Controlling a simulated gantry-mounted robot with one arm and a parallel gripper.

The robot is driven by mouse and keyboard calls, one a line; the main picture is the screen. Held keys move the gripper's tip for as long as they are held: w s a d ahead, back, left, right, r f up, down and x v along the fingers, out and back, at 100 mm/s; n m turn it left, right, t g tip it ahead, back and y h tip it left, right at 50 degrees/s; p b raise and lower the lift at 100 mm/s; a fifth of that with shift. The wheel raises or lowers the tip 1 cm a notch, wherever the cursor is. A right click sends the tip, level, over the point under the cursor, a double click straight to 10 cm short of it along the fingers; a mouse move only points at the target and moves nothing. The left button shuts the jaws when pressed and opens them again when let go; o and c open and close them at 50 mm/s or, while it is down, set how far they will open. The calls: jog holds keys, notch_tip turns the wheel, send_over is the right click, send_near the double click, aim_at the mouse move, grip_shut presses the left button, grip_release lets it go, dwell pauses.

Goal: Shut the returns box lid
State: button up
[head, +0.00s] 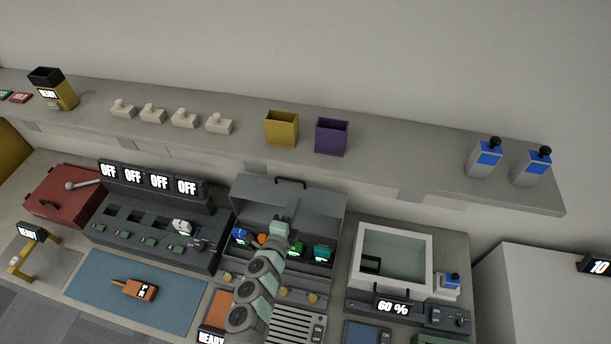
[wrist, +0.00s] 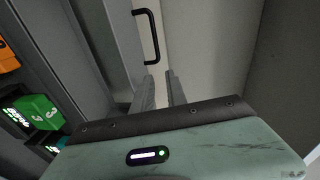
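A grey box (head: 338,228) stands mid-counter with its lid (head: 315,207) raised at the back; I take it as the returns box, though no label is readable. A black handle (head: 290,182) sits on the lid's top edge; the handle also shows in the wrist view (wrist: 152,36). Blue, orange, green and teal radios are in the box; the green radio (wrist: 36,112) shows in the wrist view. My gripper (wrist: 160,78) has a narrow empty gap between its fingers, with the handle beyond the tips. In the head view my arm crosses the box front, and my fingertips cannot be made out.
A charger rack (head: 150,225) with OFF displays is left of the box, and a closed red case (head: 62,195) lies farther left. A white clear-topped box (head: 425,262) stands right. A shelf (head: 390,160) holding yellow and purple bins runs behind. An orange radio (head: 135,289) lies on a blue mat (head: 90,290).

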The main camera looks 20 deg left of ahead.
aim_at(293, 180)
jog(key=shift+y, duration=0.9)
jog(key=a, duration=0.1)
jog(key=w+a, duration=0.2)
jog(key=a, duration=0.1)
jog(key=shift+w+f, duration=0.2)
jog(key=shift+w, duration=0.05)
jog(key=w, duration=0.4)
jog(key=shift+w+f, duration=0.15)
jog(key=shift+f, duration=0.15)
jog(key=shift+w+f+b, duration=0.25)
jog(key=shift+w, duration=0.75)
jog(key=shift+w+f+b, duration=0.25)
jog(key=shift+w, duration=0.75)
jog(key=shift+w+r, duration=0.1)
jog(key=shift+w, duration=0.1)
grip_shut()
